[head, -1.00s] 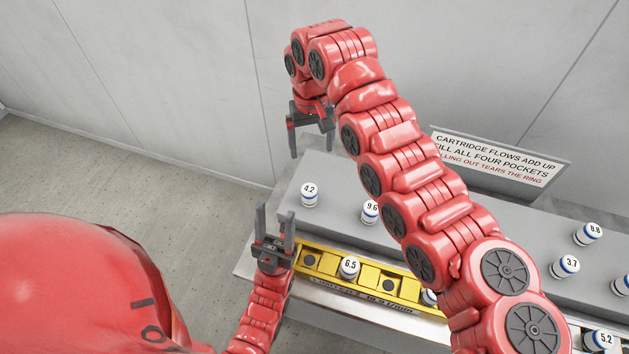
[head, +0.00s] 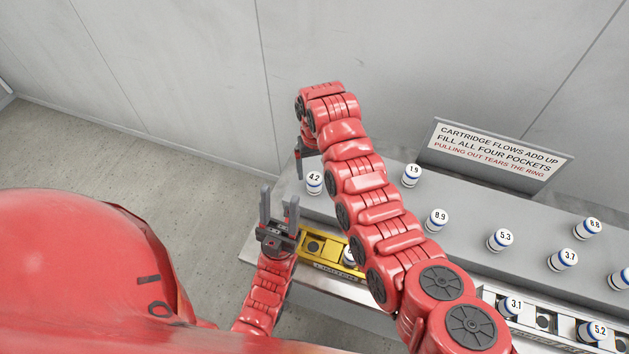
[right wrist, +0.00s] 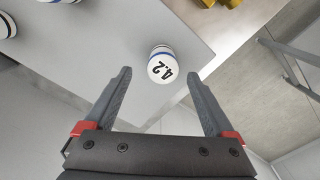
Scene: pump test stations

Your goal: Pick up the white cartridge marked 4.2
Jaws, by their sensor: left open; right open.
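The white cartridge marked 4.2 (head: 314,184), with a blue band, stands upright on the grey bench near its left end. It also shows in the right wrist view (right wrist: 161,65), just beyond the fingertips and between their lines. My right gripper (right wrist: 158,74) is open and empty, apart from the cartridge. In the head view it hangs just behind and left of the cartridge, partly hidden by my arm. My left gripper (head: 279,198) is open and empty, fingers up, at the left end of the yellow holder.
The yellow pocketed holder (head: 312,260) lies at the bench's front edge, partly hidden by my right arm. Cartridges 1.9 (head: 411,175), 8.9 (head: 436,220), 5.3 (head: 499,240) and 3.7 (head: 563,260) stand to the right. A sign (head: 497,152) stands behind.

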